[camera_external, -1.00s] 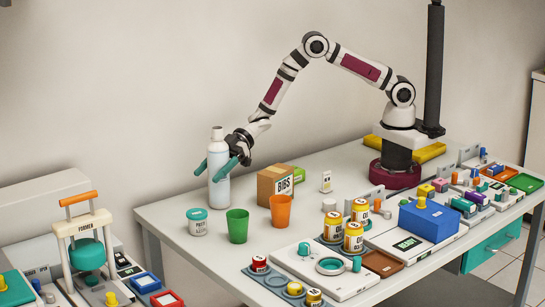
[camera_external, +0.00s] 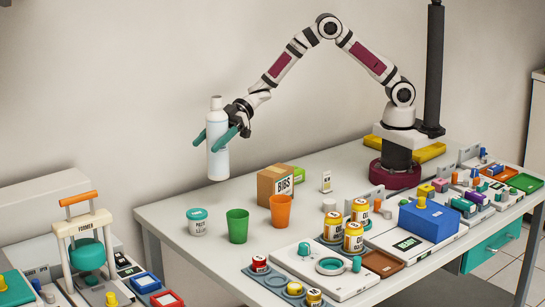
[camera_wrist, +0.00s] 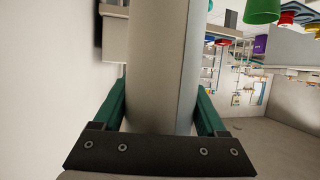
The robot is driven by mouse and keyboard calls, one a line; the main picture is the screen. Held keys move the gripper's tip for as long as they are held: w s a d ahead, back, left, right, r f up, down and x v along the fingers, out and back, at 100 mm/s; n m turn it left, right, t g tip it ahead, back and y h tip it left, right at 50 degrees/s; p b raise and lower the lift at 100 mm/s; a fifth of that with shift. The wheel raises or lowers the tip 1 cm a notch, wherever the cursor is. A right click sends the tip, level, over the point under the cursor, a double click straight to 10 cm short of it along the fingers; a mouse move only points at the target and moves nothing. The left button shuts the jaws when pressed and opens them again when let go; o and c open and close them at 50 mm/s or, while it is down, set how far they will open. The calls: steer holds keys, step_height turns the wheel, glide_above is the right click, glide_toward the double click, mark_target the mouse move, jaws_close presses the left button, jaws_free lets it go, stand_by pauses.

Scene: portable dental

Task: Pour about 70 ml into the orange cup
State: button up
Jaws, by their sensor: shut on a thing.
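A white bottle (camera_external: 217,150) with a grey cap is held upright in my gripper (camera_external: 217,140), clear above the table's back left part. The teal fingers are shut around its body. The bottle also fills the middle of the wrist view (camera_wrist: 163,70), with my gripper (camera_wrist: 160,110) on both sides of it. The orange cup (camera_external: 281,212) stands upright on the table, to the right of and below the bottle. A green cup (camera_external: 238,226) stands to the left of the orange cup. The inside of the orange cup cannot be made out.
A cardboard box (camera_external: 272,185) stands just behind the orange cup. Yellow-lidded jars (camera_external: 354,237) and trays crowd the right. The table's front left strip is bare.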

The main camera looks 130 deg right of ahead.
steer(key=shift+w+a+r, duration=0.1)
steer(key=shift+r, duration=0.3)
steer(key=w+a+r+m+h, duration=0.2)
steer(key=w+a, duration=0.2)
steer(key=a, duration=0.4)
steer(key=w+a+r+m+h, duration=0.1)
steer(key=w+a+r+h, duration=0.2)
steer(key=a, duration=0.4)
steer(key=s+a+f+m+g+h, duration=0.1)
steer(key=s+a+f+m+h, duration=0.4)
steer(key=s+a+f, duration=0.5)
steer(key=shift+s+a+m+g, duration=0.2)
steer(key=shift+a+m+g, duration=0.25)
steer(key=shift+a, duration=0.75)
steer(key=shift+f, duration=0.15)
